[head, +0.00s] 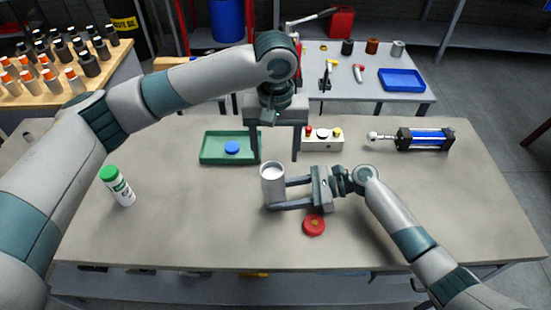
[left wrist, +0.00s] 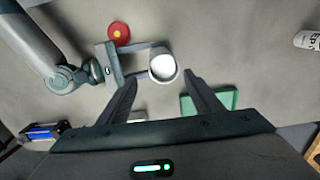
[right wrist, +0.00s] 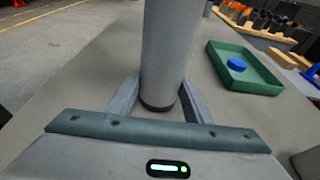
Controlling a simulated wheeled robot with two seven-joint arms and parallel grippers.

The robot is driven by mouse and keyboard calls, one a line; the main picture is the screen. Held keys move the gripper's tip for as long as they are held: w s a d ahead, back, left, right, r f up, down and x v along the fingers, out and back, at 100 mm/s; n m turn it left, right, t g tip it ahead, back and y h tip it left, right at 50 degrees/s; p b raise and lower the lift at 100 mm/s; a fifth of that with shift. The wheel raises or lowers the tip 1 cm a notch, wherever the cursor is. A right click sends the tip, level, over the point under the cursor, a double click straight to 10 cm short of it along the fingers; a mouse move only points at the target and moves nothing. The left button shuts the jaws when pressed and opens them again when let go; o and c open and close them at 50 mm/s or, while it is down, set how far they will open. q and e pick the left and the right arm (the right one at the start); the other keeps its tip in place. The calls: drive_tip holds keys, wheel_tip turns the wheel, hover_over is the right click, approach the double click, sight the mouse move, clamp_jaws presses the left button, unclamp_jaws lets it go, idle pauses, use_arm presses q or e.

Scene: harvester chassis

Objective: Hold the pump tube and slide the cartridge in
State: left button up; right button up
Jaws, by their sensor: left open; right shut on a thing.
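The pump tube, a grey cylinder (head: 272,186), stands upright near the middle of the table. My right gripper (head: 270,195) is shut around it from the right; the right wrist view shows the tube (right wrist: 165,50) between the fingers. Its pale round top (left wrist: 163,67) shows in the left wrist view; how deep it is inside I cannot tell. My left gripper (head: 277,157) is open and empty, pointing down above and behind the tube. The cartridge, a white cylinder with a green cap (head: 118,186), stands apart at the left of the table, partly visible in the left wrist view (left wrist: 306,40).
A red disc (head: 314,225) lies just in front of my right gripper. A green tray (head: 212,160) with a blue cap (head: 232,147) is behind left. A button box (head: 323,143) and a black-and-blue cylinder (head: 425,139) stand at the back. The table between cartridge and tube is clear.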

use_arm(q)
wheel_tip(320, 180, up, 8)
use_arm(e)
drive_tip(key=shift+s+d+f, duration=0.1)
drive_tip(key=shift+d+f, duration=0.1)
drive_tip(key=shift+f, duration=0.2)
use_arm(q)
drive_tip(key=shift+d, duration=0.1)
idle(0.8)
use_arm(e)
drive_tip(key=o, duration=1.5)
use_arm(q)
drive_tip(key=shift+w, duration=0.1)
use_arm(e)
drive_tip(key=shift+o, duration=0.4)
drive_tip(key=shift+w, duration=0.2)
drive_tip(key=shift+r, duration=0.25)
drive_tip(key=v, duration=1.1)
drive_tip(key=shift+d, duration=0.45)
use_arm(q)
drive_tip(key=shift+r, duration=0.1)
